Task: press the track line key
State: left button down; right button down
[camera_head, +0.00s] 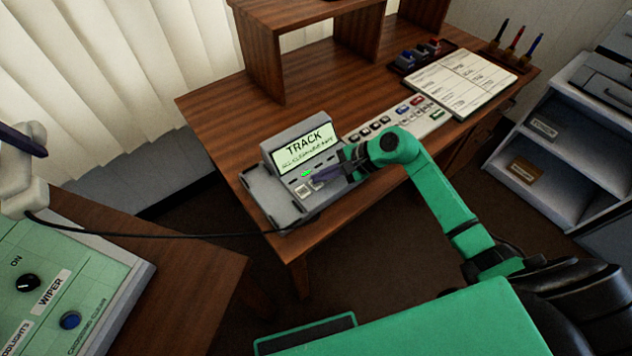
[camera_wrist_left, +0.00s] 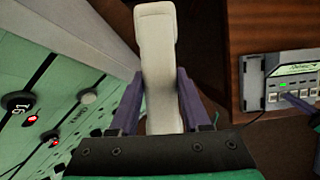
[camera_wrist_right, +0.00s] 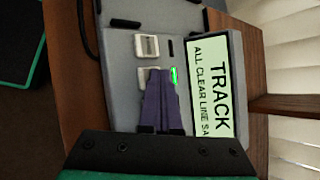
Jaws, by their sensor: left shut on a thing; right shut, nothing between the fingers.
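The desk telephone unit (camera_head: 262,190) stands on the wooden desk. Its lit screen (camera_head: 303,148) reads "TRACK", with a smaller line beginning "ALL CLEAR LINE" below; it also shows in the right wrist view (camera_wrist_right: 210,85). My right gripper (camera_wrist_right: 158,76) is shut and empty, its tips over a pale key (camera_wrist_right: 148,73) that they partly cover. A green light (camera_wrist_right: 174,75) glows beside the tips. Another pale key (camera_wrist_right: 147,45) is uncovered. Key labels are unreadable. I cannot tell whether the tips touch the key. My left gripper (camera_wrist_left: 158,85) is shut on the white handset (camera_wrist_left: 156,40).
A black cord (camera_head: 150,235) runs from the handset to the telephone unit. A green control panel (camera_head: 70,280) lies at lower left. A button strip (camera_head: 400,122) and a paper sheet (camera_head: 462,82) lie right of the telephone. Wooden shelving (camera_head: 265,50) stands behind.

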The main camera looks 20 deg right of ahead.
aim_at(321, 183)
dwell(0.3)
pick_arm(q)
jog(key=shift+r, duration=0.2)
pick_arm(e)
jog(key=shift+r, duration=0.75)
